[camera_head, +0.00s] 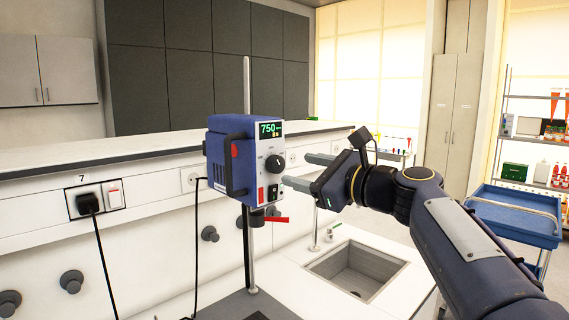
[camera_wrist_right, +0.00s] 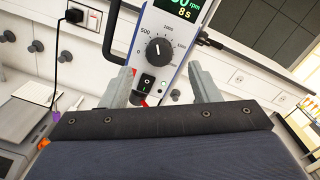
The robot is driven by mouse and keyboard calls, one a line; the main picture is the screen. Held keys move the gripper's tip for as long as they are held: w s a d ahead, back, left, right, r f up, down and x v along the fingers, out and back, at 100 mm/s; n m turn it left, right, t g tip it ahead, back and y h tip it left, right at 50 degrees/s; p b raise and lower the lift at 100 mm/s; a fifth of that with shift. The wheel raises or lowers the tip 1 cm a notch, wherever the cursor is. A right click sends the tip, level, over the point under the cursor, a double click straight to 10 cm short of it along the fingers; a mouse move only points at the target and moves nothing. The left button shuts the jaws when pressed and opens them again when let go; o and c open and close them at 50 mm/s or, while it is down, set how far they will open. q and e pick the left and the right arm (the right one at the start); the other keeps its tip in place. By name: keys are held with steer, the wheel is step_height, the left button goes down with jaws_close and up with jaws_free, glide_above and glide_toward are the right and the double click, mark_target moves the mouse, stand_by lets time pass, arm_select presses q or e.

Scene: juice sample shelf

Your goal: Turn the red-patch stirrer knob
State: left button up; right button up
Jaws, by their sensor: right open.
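The blue stirrer (camera_head: 228,160) stands on a metal rod above the bench. Its display reads 750 in green. The round dark knob (camera_head: 274,163) sits on its front panel, with a white pointer line that shows in the right wrist view (camera_wrist_right: 159,49). A red patch (camera_head: 261,194) is on the lower front panel. My right gripper (camera_head: 296,171) is open and empty, its two fingers pointing left at the panel. In the right wrist view the fingers (camera_wrist_right: 158,86) are apart, below the knob and not around it. My left gripper is not in view.
A sink (camera_head: 352,270) is set in the bench below my right arm. A socket with a black plug (camera_head: 88,202) is on the left wall panel, its cable hanging down. A blue tray cart (camera_head: 515,215) stands at the right. A red lever (camera_head: 275,220) sticks out under the stirrer.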

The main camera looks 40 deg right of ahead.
mark_target(280, 165)
steer(key=w, duration=0.2)
steer(key=w+p, duration=0.1)
steer(key=w, duration=0.2)
steer(key=shift+w+a, duration=0.35)
steer(key=shift+w, duration=0.05)
steer(key=c, duration=1)
steer(key=shift+f, duration=0.1)
